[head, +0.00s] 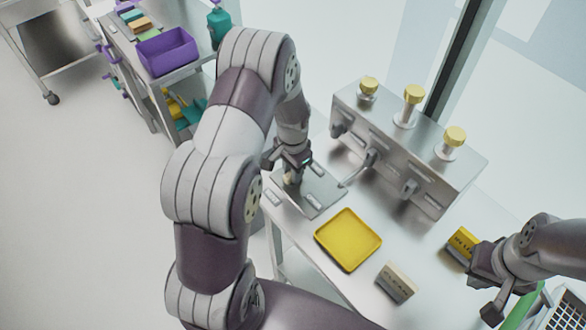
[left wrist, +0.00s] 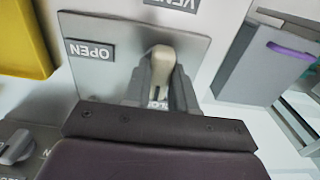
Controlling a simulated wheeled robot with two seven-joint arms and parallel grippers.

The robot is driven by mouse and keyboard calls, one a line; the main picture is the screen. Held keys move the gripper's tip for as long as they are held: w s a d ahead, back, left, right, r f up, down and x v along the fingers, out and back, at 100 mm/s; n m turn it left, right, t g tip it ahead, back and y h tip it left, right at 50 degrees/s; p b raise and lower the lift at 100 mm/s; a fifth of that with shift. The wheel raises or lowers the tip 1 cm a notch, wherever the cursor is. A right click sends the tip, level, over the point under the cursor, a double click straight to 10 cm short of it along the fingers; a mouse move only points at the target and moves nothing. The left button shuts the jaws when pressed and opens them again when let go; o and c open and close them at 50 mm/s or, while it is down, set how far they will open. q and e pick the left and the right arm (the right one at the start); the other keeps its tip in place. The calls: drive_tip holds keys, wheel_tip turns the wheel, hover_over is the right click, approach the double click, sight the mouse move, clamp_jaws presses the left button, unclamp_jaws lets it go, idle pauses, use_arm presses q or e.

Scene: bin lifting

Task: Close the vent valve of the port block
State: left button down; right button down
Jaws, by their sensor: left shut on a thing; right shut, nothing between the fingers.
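The port block's vent valve has a flat grey plate (left wrist: 105,45) with an upside-down "OPEN" label at its left and a partly cut-off "VENT" label above. A cream lever handle (left wrist: 160,62) sits between the fingers of my left gripper (left wrist: 160,88), which is shut on it. A small label between the fingers is mostly hidden. In the head view my left gripper (head: 291,176) is low over the metal plate (head: 318,197) on the table. My right gripper (head: 476,262) is shut and empty, close beside a yellow lettered block (head: 462,240); whether they touch is unclear.
A metal manifold (head: 400,150) with three yellow knobs stands behind the plate. A yellow tray (head: 348,238) and a cream lettered block (head: 396,282) are in front. A cart at the back left holds a purple bin (head: 167,52). The floor at left is clear.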

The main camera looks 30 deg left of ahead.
use_arm(q)
drive_tip(key=shift+w+r, duration=0.1)
drive_tip(key=shift+r, duration=0.05)
idle(0.3)
drive_tip(key=c, duration=0.9)
unclamp_jaws()
drive_tip(key=shift+a, duration=0.1)
wheel_tip(320, 180, up, 13)
drive_tip(key=shift+f+b, duration=0.2)
drive_tip(key=shift+b, duration=1)
